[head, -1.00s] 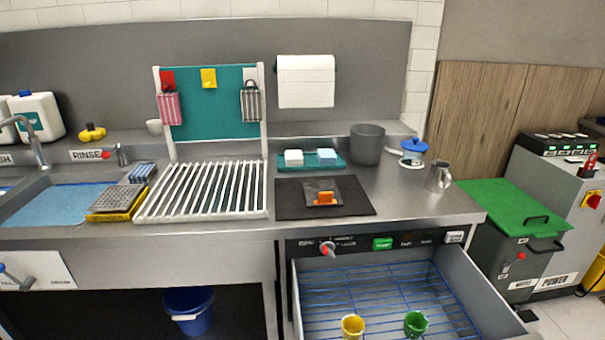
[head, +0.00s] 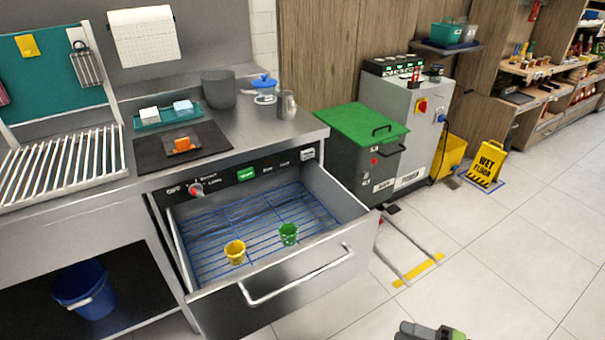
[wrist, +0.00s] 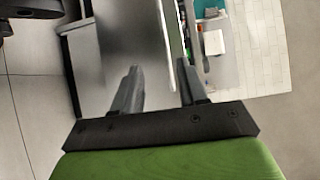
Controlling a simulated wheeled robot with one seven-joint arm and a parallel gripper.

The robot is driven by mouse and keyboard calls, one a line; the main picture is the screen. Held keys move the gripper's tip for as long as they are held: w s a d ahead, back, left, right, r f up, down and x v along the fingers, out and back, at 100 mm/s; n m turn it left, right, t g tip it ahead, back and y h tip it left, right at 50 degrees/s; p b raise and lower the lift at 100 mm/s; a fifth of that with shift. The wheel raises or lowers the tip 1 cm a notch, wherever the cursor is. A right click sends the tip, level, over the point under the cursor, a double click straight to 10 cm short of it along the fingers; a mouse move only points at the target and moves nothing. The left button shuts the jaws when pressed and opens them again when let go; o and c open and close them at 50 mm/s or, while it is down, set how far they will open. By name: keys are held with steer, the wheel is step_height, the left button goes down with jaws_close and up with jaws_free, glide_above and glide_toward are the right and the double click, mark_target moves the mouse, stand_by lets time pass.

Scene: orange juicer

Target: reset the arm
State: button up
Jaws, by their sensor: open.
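My gripper (wrist: 162,88) shows in the wrist view with its two dark fingers apart and nothing between them. Beyond the fingers are grey panels and a pale tiled area, turned sideways. In the head view a green and dark part of my arm (head: 430,331) shows at the bottom edge, over the tiled floor. It is clear of the counter and the open drawer (head: 300,277). The fingers cannot be made out in the head view.
The drawer juts out with a yellow cup (head: 235,252) and a green cup (head: 288,234) on its blue rack. A green-lidded bin (head: 362,132) stands right of the counter. A yellow wet floor sign (head: 487,166) stands farther right. The floor in front is mostly clear.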

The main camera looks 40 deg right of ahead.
steer(key=w+a+r+n+g, duration=0.45)
steer(key=w+r+g, duration=0.3)
steer(key=w, duration=0.25)
steer(key=w+a+r+n+g, duration=0.3)
steer(key=w+a+r+g, duration=0.25)
steer(key=w+g, duration=0.35)
steer(key=s+a+r+n+t+h, duration=0.2)
steer(key=a+r+n+t+h, duration=0.15)
steer(key=a+r, duration=0.4)
steer(key=s+a+r+n+t+h, duration=0.2)
steer(key=s+a+r+n+h, duration=0.15)
steer(key=a, duration=0.65)
step_height(320, 180, up, 17)
steer(key=p, duration=1.6)
steer(key=shift+w+d+m, duration=0.3)
steer(key=shift+w+m, duration=0.1)
steer(key=shift+m, duration=0.05)
steer(key=shift+f, duration=0.1)
steer(key=shift+d, duration=0.1)
